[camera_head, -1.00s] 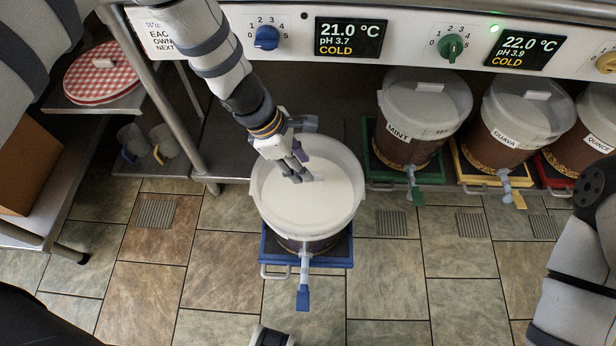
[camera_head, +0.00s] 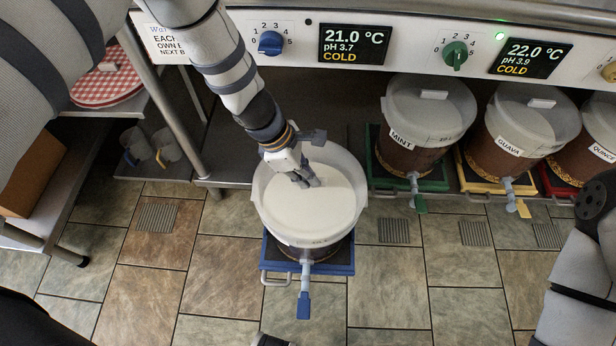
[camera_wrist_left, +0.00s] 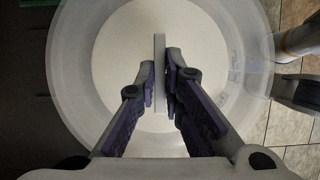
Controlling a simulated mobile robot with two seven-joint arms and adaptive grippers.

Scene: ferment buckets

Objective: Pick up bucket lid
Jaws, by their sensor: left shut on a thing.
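The bucket lid (camera_head: 300,215) is a round white disc on top of the bucket (camera_head: 334,252) at the middle of the head view. The bucket stands on a blue-edged base (camera_head: 346,262) and has a blue tap (camera_head: 303,304) at its front. My left gripper (camera_head: 308,181) reaches down from the upper left and is shut on the lid's upright handle. In the left wrist view the handle (camera_wrist_left: 159,72) stands between the two fingers (camera_wrist_left: 160,82), with the white lid (camera_wrist_left: 120,55) behind. I cannot tell whether the lid is clear of the rim.
A mint bucket (camera_head: 428,115) and a guava bucket (camera_head: 525,122) stand to the right under the control panel (camera_head: 415,30). A metal shelf post (camera_head: 165,95) and two mugs (camera_head: 165,145) are at the left. The tiled floor in front is mostly clear.

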